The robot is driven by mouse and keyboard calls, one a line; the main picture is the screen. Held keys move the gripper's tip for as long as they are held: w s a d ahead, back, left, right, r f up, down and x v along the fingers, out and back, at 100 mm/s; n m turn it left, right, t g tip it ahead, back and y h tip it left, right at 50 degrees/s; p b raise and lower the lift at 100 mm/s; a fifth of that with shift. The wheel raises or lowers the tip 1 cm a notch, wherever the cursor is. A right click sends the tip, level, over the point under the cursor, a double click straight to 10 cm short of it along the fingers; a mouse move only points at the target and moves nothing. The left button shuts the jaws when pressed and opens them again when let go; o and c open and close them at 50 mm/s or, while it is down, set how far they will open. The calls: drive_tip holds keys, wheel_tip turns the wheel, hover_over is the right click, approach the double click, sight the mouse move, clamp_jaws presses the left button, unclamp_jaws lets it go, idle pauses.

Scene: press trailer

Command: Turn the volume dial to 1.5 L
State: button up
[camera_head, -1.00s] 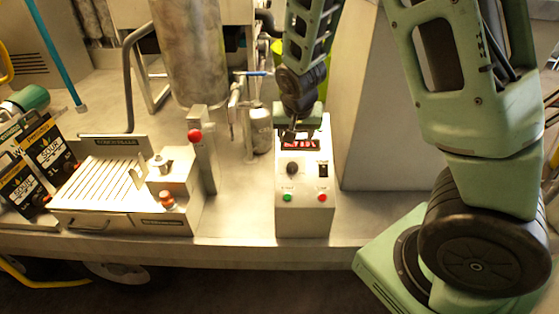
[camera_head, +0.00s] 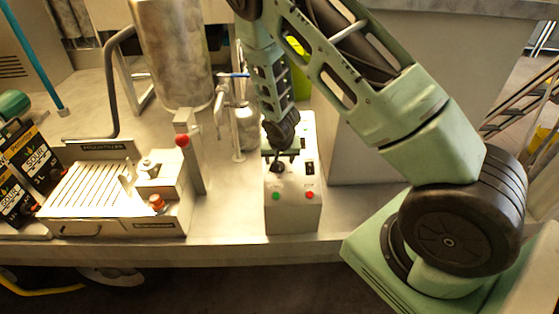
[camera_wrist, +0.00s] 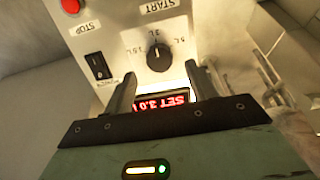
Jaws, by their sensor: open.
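The volume dial (camera_wrist: 158,57), a round black knob, is on the white face of the control box (camera_head: 292,217). In the wrist view its pointer faces the upside-down 3 L label; 5 L is to the right, and the label on the left is hard to read. The red display (camera_wrist: 167,100) reads SET 3.0, upside down. My gripper (camera_wrist: 160,70) is open, its two fingers apart over the display with tips near the dial, one toward each side. In the head view my gripper (camera_head: 279,158) is over the box's upper part and hides the display and most of the dial.
The green START button (camera_head: 276,196) is on the box front.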

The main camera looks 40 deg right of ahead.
drive_tip(key=shift+p+x, duration=0.4)
drive_tip(key=shift+x, duration=1.4)
drive_tip(key=c, duration=1)
